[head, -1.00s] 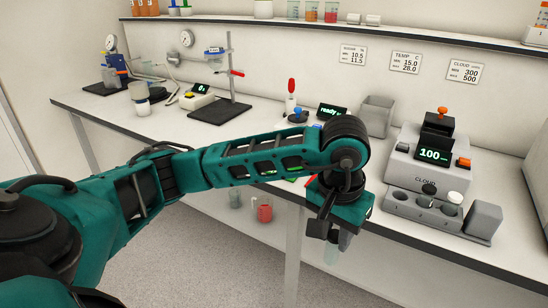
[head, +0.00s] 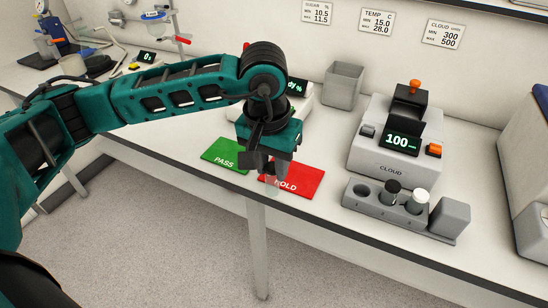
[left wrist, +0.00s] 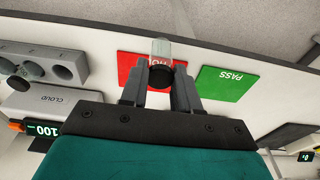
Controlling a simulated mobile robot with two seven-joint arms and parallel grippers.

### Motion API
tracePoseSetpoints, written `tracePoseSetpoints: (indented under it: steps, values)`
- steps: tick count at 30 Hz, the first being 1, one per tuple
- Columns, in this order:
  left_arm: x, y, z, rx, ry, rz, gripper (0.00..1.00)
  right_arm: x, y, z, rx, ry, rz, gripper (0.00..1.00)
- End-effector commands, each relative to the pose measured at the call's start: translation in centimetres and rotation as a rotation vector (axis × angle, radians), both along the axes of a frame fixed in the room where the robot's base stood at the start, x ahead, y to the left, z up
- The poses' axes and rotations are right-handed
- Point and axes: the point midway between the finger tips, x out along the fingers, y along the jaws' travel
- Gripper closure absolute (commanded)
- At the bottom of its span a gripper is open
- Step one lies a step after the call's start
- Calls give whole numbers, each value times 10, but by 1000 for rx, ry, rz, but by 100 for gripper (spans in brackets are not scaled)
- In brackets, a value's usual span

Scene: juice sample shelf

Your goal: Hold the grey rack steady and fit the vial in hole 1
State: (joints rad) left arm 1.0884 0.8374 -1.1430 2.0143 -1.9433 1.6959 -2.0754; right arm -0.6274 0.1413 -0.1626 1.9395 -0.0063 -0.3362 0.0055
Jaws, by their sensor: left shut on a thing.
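My left gripper (head: 267,163) is shut on a clear vial (head: 272,182) that hangs below its fingers. In the left wrist view the vial (left wrist: 161,48) sits between the fingers (left wrist: 160,90), with a black cap at its near end. The grey rack (head: 383,213) stands on the counter to the right of the gripper, in front of the CLOUD device. Its leftmost hole looks empty. The other holes hold a black-capped vial (head: 393,188) and a white-capped vial (head: 418,199). The hole numbers are too small to read. My right gripper is not in view.
A green PASS mat (head: 226,154) and a red HOLD mat (head: 300,182) lie near the counter's front edge, under and beside the left gripper. The CLOUD device (head: 392,169) stands behind the rack. A grey open bin (head: 343,87) stands farther back. Counter between HOLD mat and rack is clear.

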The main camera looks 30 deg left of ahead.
Motion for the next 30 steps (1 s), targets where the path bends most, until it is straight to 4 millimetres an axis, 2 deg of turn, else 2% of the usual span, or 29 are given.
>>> tracePoseSetpoints:
  steps: [5,8,15,21,25,30]
  values:
    - [9,-12,4,-8,-1,-28,99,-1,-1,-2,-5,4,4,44]
    - [24,-34,10,-18,0,-80,99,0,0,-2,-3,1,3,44]
    - [59,-104,34,-23,1,-258,99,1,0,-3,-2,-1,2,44]
    - [73,-147,52,-9,-1,-366,99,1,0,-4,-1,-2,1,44]
    - [75,-159,56,-4,-2,-396,99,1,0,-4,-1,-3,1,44]
    - [76,-161,54,-2,-1,-403,99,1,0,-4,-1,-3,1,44]
